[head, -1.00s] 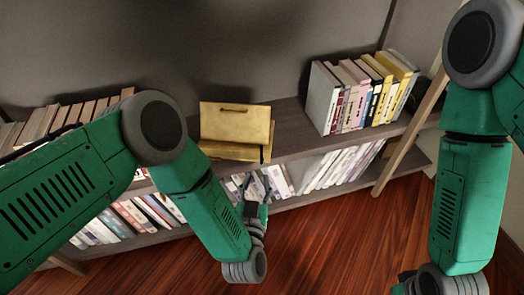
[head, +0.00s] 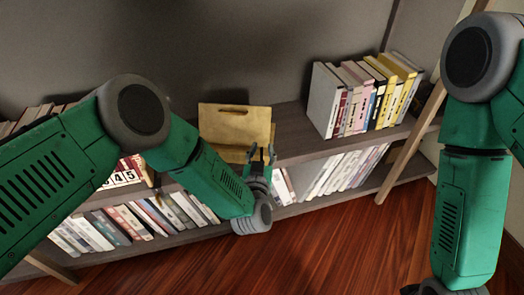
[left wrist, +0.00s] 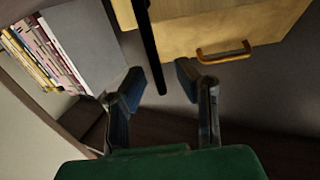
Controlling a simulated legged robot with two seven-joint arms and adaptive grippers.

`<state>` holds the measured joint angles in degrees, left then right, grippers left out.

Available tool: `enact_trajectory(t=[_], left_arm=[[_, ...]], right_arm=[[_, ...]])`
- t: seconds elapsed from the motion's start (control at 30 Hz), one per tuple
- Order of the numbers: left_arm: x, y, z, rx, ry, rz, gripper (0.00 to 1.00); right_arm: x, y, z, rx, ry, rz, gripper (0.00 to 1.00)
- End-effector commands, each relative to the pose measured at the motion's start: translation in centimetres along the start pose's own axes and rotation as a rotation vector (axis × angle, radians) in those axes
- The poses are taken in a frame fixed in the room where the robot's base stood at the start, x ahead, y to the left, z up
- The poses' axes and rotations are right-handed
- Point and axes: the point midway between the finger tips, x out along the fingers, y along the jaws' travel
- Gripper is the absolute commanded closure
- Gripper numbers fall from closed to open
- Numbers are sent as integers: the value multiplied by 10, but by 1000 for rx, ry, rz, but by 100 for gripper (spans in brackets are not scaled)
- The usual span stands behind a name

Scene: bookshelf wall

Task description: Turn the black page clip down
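The black page clip (left wrist: 148,45) shows there as a thin dark bar along the panel's side edge. My left gripper (head: 261,152) is in front of the stand's lower right corner. Its fingers (left wrist: 159,80) are open, and the clip's free end appears between the tips; I cannot tell whether they touch. The clip is not clear in the head view. My right gripper is out of view.
Upright books (head: 365,95) stand on the upper shelf right of the stand, with bare shelf (head: 295,132) between. More books (head: 335,172) fill the lower shelf. A wooden ladder-like post (head: 415,145) leans at the right.

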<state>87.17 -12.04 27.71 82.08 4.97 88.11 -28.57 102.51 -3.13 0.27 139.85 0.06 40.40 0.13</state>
Motion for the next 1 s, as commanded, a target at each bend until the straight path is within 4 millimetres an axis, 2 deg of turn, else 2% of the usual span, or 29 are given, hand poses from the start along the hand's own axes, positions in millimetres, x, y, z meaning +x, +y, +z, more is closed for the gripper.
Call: enact_trajectory(t=[0.03,0.1,0.57,1.0], left_arm=[[0,0,0,0,0,0,79],[0,0,0,0,0,0,100],[-1,-3,0,-50,-1,0,100],[-1,-23,4,-351,-2,-2,100]], right_arm=[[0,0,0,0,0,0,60],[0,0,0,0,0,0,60],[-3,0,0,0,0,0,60],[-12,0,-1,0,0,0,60]])
